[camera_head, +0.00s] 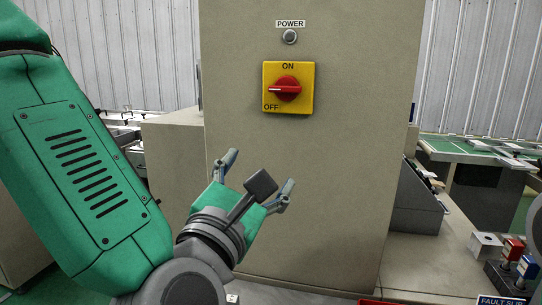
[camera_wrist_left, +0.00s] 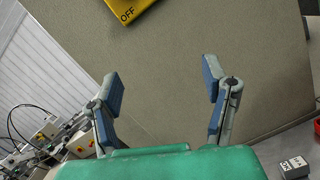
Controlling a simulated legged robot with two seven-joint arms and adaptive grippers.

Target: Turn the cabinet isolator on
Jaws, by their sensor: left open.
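The isolator is a yellow square plate (camera_head: 305,102) with a red rotary knob (camera_head: 286,89) on the front of a beige cabinet (camera_head: 330,170). The plate reads ON at the top and OFF at the lower left. The knob's white mark points left, toward the OFF side. My left gripper (camera_head: 258,180) is open and empty, below the plate and apart from it. In the left wrist view, the open fingers (camera_wrist_left: 165,92) face the bare cabinet panel, and only the plate's OFF corner (camera_wrist_left: 126,14) shows at the top edge. The knob is out of that view. My right gripper is not seen.
A round indicator (camera_head: 290,36) under a POWER label sits above the isolator. A grey box (camera_head: 418,205), red and blue stamp-like items (camera_head: 512,250) and a FAULT SLIP label (camera_head: 502,300) are at the right. The cabinet front between gripper and plate is clear.

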